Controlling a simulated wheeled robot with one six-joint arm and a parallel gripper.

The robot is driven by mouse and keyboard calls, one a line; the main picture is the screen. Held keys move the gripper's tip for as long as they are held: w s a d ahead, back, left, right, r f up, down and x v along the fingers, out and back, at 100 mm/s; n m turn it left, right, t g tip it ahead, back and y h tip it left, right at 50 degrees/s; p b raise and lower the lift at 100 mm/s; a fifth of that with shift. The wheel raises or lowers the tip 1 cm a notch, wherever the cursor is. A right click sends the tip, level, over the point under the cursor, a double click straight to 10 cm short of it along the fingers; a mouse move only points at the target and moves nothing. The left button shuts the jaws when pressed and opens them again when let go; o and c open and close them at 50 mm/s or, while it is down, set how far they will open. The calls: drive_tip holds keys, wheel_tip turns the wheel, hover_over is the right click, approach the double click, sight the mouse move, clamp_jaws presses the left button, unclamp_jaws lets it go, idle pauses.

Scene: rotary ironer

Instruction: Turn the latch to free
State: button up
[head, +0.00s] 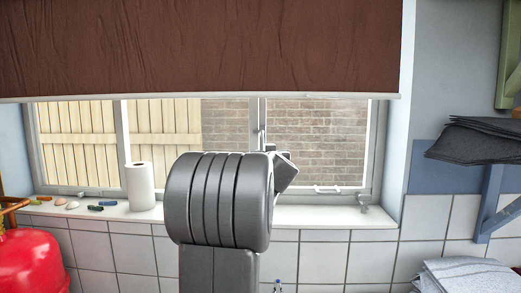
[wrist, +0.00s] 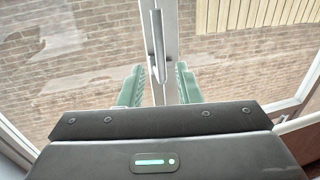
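The latch (wrist: 158,45) is a slim grey handle on the upright bar between the window panes, seen in the wrist view. It lies nearly in line with the bar. In the head view, a small piece of the latch (head: 262,138) shows above my arm. My gripper (wrist: 159,86) is open, with its two green fingers on either side of the bar and the near end of the latch between or just past their tips. No contact can be made out. In the head view my arm hides the fingers.
The window sill (head: 310,216) holds a paper towel roll (head: 140,187) and several small items at left. A brown blind (head: 200,45) hangs above. A red container (head: 32,262) stands at lower left. Shelves with dark cloths (head: 475,140) are at right.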

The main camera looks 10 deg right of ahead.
sight(261, 149)
drive_tip(key=w, duration=0.2)
drive_tip(key=w+p, duration=0.1)
drive_tip(key=w, duration=0.5)
drive_tip(key=shift+d, duration=0.35)
clamp_jaws()
